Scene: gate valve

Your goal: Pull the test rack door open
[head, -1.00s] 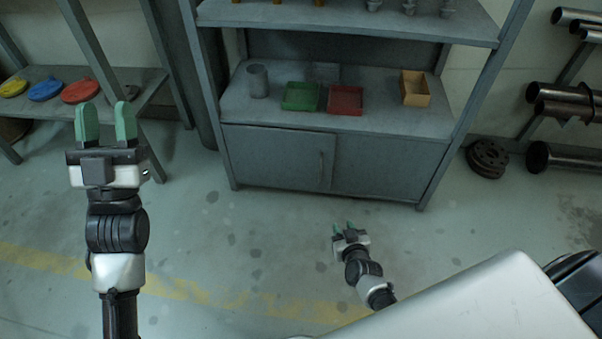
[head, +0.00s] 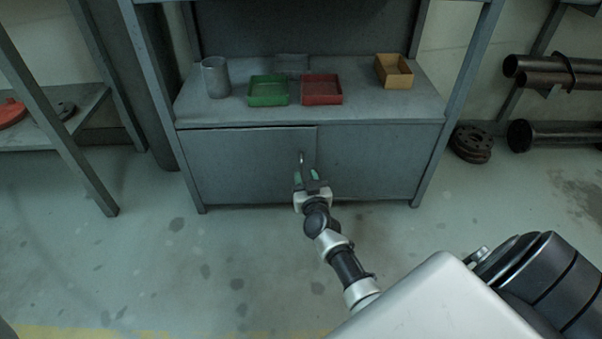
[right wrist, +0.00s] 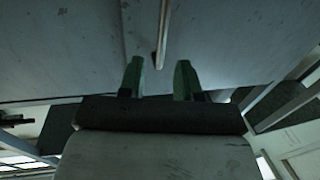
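The test rack (head: 370,108) is grey, with a two-door cupboard below its shelf. Its left door (head: 240,165) looks shut and has an upright bar handle (head: 301,158) near its right edge. The handle also shows in the right wrist view (right wrist: 162,35). My right gripper (head: 306,177) is just below and in front of the handle. In the right wrist view, its green fingers (right wrist: 159,78) are apart with nothing between them. The handle's end lies just beyond the fingertips, roughly in line with the gap. Contact is not visible. My left gripper is out of view.
A grey cup (head: 215,77), a green tray (head: 268,91), a red tray (head: 321,90) and an orange box (head: 393,71) stand on the shelf. Flanges (head: 471,144) and pipes (head: 560,135) are at right. The floor before the door is clear.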

